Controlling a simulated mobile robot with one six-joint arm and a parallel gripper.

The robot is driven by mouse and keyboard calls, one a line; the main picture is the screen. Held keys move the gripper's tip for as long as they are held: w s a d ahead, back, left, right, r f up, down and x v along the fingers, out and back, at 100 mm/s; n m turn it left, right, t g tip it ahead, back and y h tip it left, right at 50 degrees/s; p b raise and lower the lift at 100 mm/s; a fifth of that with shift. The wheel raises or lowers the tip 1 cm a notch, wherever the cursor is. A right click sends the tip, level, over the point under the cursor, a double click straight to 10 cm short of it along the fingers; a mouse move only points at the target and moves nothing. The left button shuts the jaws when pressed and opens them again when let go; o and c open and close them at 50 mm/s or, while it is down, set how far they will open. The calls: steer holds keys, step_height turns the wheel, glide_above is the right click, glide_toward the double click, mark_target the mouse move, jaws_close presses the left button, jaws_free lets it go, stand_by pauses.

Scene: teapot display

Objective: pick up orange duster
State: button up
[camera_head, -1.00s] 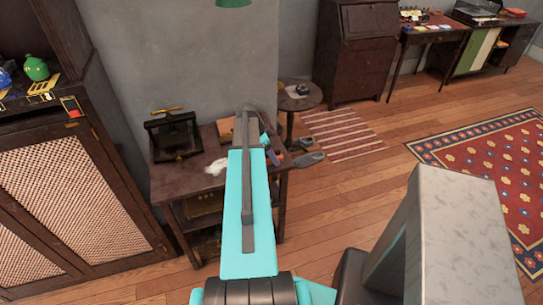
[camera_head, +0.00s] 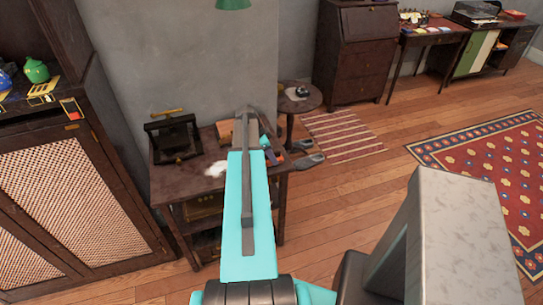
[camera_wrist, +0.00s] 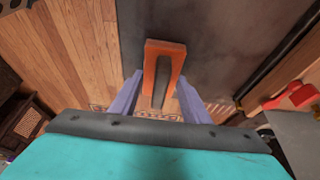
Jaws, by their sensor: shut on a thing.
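The orange duster (camera_wrist: 163,62) is a small block with an orange rim and a dark grey strip down its middle. In the wrist view it stands out between the two purple fingers of my gripper (camera_wrist: 160,82), which are shut on it from both sides. In the head view my arm hides most of the gripper. I cannot tell from there how far the duster is above the tabletop.
A black press-like device (camera_head: 176,138) and a white patch (camera_head: 215,169) are on the side table. Dark shoes (camera_head: 308,161) lie on the floor to its right. A tall cabinet (camera_head: 80,200) stands left. In the wrist view a red object (camera_wrist: 300,94) shows at right. Wooden floor is open at right.

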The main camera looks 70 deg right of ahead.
steer(key=shift+r, duration=0.1)
steer(key=shift+r+b, duration=0.7)
steer(key=shift+r, duration=0.45)
steer(key=s+a+r+b, duration=0.2)
steer(key=s+a, duration=0.4)
steer(key=a, duration=0.6)
steer(key=shift+s+r, duration=0.2)
steer(key=shift+s+a+p, duration=0.1)
steer(key=shift+a+p, duration=0.1)
steer(key=shift+p, duration=0.5)
steer(key=p, duration=0.2)
steer(key=a+p, duration=0.1)
steer(key=p, duration=0.1)
steer(key=shift+s+r, duration=0.1)
steer(key=shift+s, duration=0.2)
steer(key=shift+s+a+f+p, duration=0.1)
steer(key=shift+a+f+p, duration=0.15)
steer(key=shift+p, duration=0.65)
